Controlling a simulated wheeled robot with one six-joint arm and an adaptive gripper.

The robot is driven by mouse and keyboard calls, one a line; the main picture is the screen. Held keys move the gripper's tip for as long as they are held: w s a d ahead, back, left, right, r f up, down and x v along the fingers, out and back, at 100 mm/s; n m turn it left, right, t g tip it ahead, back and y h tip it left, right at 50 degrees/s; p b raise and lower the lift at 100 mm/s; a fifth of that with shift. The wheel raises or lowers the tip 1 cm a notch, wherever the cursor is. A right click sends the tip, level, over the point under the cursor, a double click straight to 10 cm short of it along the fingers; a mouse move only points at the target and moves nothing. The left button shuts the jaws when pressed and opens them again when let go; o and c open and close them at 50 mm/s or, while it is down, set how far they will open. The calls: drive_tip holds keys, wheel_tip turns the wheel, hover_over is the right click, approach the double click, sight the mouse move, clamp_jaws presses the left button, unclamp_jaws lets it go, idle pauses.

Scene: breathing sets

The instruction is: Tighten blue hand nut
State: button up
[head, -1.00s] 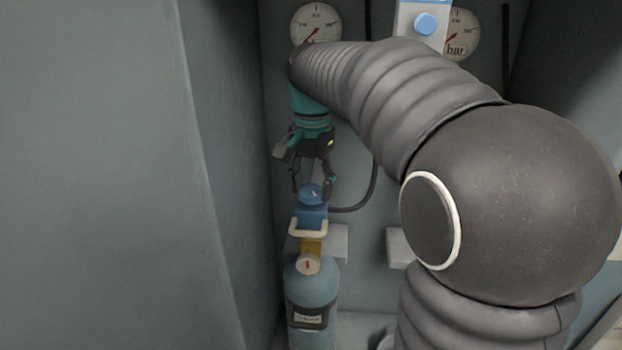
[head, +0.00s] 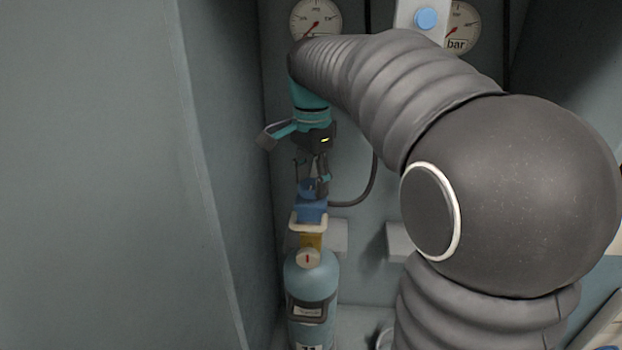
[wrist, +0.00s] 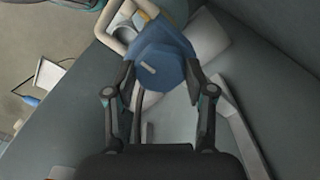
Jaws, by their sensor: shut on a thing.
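The blue hand nut (head: 307,187) sits at the top of the valve fitting on the cylinder; part of it is hidden behind my fingers. In the wrist view the blue nut (wrist: 158,62) shows a small pale mark on its face. My gripper (head: 312,184) comes from above and is shut on the nut. In the wrist view one finger of my gripper (wrist: 162,85) lies on each side of the nut. Below the nut are a blue block (head: 311,211), a cream clamp frame (head: 294,222) and a yellow neck (head: 311,241).
The light blue cylinder (head: 311,275) stands upright in a narrow grey recess. A dark hose (head: 372,185) runs from the fitting up the back wall. Gauges (head: 315,18) hang above. The left wall (head: 215,150) is close to my gripper.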

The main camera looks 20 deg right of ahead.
sight(311, 184)
drive_tip(key=shift+f, duration=0.1)
drive_tip(key=o, duration=1.2)
drive_tip(key=shift+a, duration=0.1)
drive_tip(key=shift+c, duration=0.2)
wheel_tip(311, 184, up, 12)
drive_tip(key=s+f+n+t, duration=0.5)
drive_tip(key=s+f+n, duration=0.8)
drive_tip(key=s+f, duration=0.6)
drive_tip(key=shift+s+a+n+t, duration=0.25)
drive_tip(key=shift+s+n+t, duration=0.05)
drive_tip(key=shift+s, duration=0.75)
